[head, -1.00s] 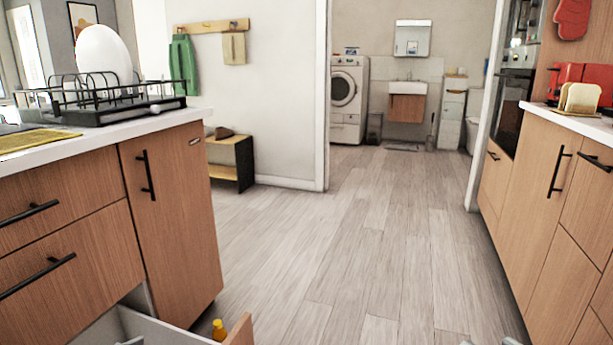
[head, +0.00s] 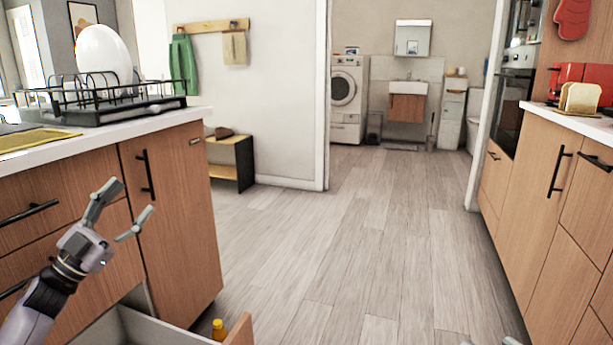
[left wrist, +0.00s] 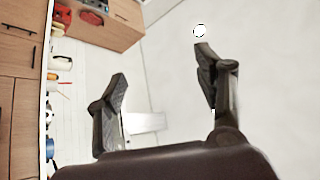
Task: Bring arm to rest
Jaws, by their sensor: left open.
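My left gripper (head: 124,208) is in the lower left of the head view, in front of the island's wooden drawer fronts. Its two fingers are spread apart with nothing between them. In the left wrist view the left gripper (left wrist: 160,85) also shows open and empty, with pale wall and ceiling behind it. My right gripper is not clearly in view; only a small grey tip shows at the bottom edge of the head view.
The island counter (head: 165,122) bears a black dish rack (head: 110,103) with a white plate (head: 103,55). The floor (head: 330,240) ahead is clear.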

